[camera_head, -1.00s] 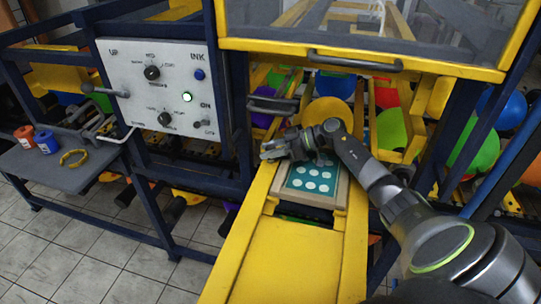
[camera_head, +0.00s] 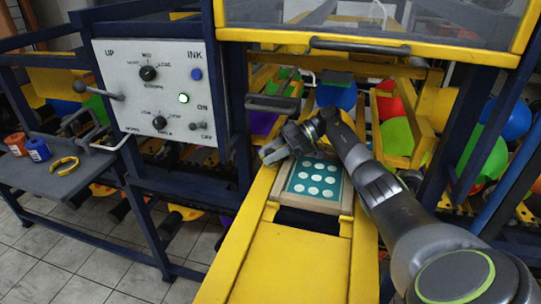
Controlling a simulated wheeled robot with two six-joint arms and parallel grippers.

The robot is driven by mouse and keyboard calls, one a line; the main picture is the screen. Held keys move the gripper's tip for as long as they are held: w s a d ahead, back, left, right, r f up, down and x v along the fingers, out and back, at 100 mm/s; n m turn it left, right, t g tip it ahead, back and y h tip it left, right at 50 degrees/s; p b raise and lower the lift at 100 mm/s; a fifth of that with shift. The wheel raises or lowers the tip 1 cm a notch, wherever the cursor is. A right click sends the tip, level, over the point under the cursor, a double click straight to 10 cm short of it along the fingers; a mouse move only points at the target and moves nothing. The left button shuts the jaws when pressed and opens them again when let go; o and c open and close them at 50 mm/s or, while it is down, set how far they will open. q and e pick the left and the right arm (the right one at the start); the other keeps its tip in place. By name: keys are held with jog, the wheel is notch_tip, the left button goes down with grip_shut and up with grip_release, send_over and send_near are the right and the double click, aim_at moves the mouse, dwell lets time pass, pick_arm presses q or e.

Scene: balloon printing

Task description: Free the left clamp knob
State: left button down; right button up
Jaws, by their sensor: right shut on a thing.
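A wooden-edged printing frame (camera_head: 346,197) with a teal sheet (camera_head: 314,181) and white dots lies between the yellow rails. My right gripper (camera_head: 270,152) is at the far left corner of this frame, over the left yellow rail. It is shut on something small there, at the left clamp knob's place. The knob itself is hidden by the fingers, and I cannot tell how it is turned. My left gripper is not in view.
A dark handle (camera_head: 272,103) is just beyond my right gripper. A yellow hood with a dark bar (camera_head: 360,47) is above. A white control panel (camera_head: 153,92) stands left. The yellow plate (camera_head: 290,265) in front is clear.

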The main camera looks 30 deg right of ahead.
jog(key=o, duration=1)
jog(key=shift+c, duration=0.2)
